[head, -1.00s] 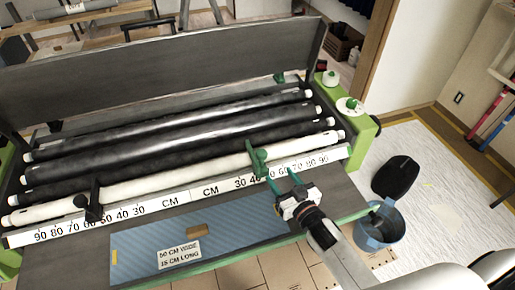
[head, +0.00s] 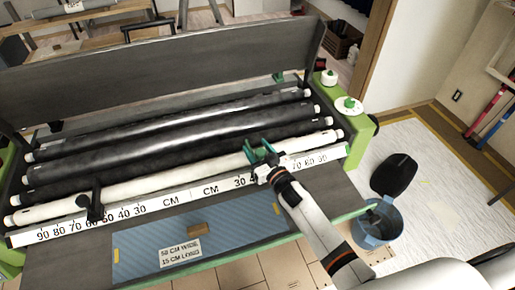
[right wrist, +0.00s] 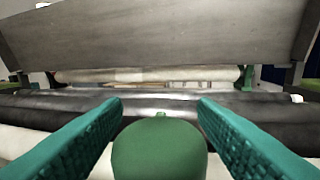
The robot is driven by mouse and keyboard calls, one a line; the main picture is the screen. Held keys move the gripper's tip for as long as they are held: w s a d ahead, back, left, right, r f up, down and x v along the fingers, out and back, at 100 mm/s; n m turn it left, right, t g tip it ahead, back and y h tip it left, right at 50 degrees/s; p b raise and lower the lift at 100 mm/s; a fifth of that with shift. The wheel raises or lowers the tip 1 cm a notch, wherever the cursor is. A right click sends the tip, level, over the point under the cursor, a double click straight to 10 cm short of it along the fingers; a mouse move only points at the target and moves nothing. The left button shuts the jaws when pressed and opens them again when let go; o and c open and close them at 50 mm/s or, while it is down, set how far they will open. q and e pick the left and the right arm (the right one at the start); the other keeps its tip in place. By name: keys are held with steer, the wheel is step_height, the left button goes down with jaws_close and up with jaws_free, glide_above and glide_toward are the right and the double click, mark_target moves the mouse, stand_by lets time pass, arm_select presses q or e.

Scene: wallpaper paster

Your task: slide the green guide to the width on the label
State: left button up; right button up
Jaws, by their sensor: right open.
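The green guide's rounded top (right wrist: 160,150) stands between my fingers in the right wrist view, with a visible gap on each side. My right gripper (head: 262,150) is open around it, over the front white roller. In the head view my gripper hides most of the guide and the scale marks beneath it. The scale strip (head: 209,190) shows CM numbers running outward on both halves. The label (head: 180,252) reads 50 CM WIDE, 15 CM LONG. My left gripper is out of view.
A black guide (head: 91,203) sits on the left half of the scale, near 60. Several dark rollers (head: 190,122) lie behind the white roller (head: 165,180). A blue panel (head: 135,262) carries the label. A blue bucket (head: 377,225) stands right of the machine.

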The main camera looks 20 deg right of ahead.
steer(key=shift+w, duration=0.1)
jaws_close()
steer(key=d, duration=0.5)
steer(key=shift+d, duration=0.1)
jaws_free()
stand_by(0.3)
steer(key=b+v, duration=0.1)
steer(key=v, duration=1.1)
steer(key=shift+b, duration=0.3)
